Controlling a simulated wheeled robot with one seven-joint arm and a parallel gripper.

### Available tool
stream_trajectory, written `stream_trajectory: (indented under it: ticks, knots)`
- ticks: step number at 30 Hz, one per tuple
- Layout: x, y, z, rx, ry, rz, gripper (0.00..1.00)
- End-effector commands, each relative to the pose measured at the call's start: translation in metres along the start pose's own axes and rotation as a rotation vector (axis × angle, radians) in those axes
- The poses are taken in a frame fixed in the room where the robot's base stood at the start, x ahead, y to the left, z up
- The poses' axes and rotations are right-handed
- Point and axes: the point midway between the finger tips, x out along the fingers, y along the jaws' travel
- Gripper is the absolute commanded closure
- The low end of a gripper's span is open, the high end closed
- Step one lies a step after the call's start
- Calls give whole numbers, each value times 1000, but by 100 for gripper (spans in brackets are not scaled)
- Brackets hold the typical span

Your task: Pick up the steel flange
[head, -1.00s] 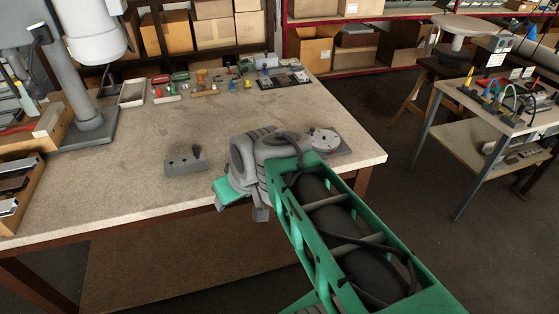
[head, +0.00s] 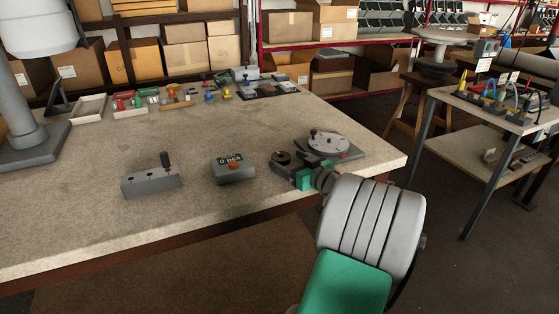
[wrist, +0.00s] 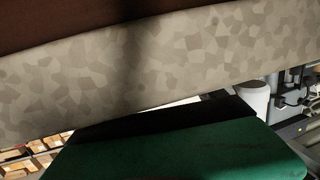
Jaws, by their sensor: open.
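A small dark round piece with a raised centre (head: 281,157) lies on the workbench; it looks like the steel flange, but it is too small to be sure. My gripper (head: 284,164) is open and low over the bench, its dark fingers pointing left and away. The round piece is at the fingertips; I cannot tell whether it is between them or touching. The wrist view shows a green part of my arm and the speckled bench, with no flange visible.
A round steel dial on a grey plate (head: 328,144) stands just beyond my gripper. A grey counter box (head: 233,171) and a grey block with a dark lever (head: 151,182) stand to the left. Trays and small parts line the back. The bench's middle is clear.

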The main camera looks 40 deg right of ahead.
Motion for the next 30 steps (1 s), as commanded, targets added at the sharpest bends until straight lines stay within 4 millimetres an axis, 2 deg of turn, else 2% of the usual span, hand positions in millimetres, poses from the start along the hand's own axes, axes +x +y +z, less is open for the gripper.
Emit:
stream_trajectory:
  ticks: [3, 10, 30]
  knots:
    - [18, -2, 0, 0, 0, -4, 21]
    - [20, -2, 0, 0, -1, -2, 21]
    - [21, -3, 0, 0, -2, -5, 76]
